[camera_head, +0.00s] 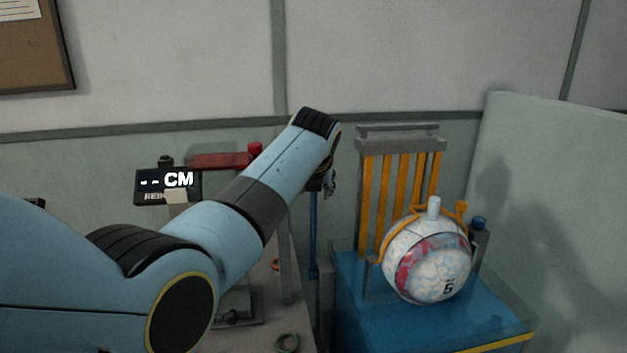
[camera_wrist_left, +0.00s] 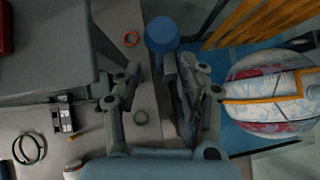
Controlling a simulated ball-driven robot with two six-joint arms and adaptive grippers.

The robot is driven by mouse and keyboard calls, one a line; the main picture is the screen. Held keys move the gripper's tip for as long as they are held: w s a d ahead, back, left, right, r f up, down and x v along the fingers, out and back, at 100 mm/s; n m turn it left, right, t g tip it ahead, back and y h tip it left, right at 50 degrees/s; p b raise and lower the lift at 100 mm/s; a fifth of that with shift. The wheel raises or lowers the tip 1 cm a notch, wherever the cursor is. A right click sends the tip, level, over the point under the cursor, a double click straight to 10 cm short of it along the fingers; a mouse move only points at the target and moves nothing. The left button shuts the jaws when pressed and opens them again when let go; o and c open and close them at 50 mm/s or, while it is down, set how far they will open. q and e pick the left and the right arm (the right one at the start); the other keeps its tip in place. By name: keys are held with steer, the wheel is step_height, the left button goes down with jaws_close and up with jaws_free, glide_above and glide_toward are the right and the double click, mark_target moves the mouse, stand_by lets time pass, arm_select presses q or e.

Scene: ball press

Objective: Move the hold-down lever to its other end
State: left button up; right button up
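A white, red and blue ball (camera_head: 428,272) sits on the blue stand. An orange bar with a white grip (camera_head: 434,207) crosses over the ball and looks like the hold-down lever. The wrist view shows the orange bar (camera_wrist_left: 262,100) lying across the ball (camera_wrist_left: 270,75) at the right. My left gripper (camera_wrist_left: 160,72) is open and empty, left of the ball and apart from it. In the head view my left gripper (camera_head: 327,180) is mostly hidden behind my forearm. My right gripper is not in view.
A blue round-topped post (camera_wrist_left: 161,35) stands just beyond my left fingertips; its blue rod (camera_head: 313,235) shows in the head view. Orange uprights (camera_head: 400,195) stand behind the ball. A small display (camera_head: 168,186) and red plate (camera_head: 217,160) are at left. A partition (camera_head: 560,200) closes the right.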

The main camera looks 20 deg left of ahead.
arm_select(q)
steer(key=v, duration=0.3)
steer(key=shift+s+r, duration=0.1)
steer(key=shift+r, duration=0.05)
stand_by(0.3)
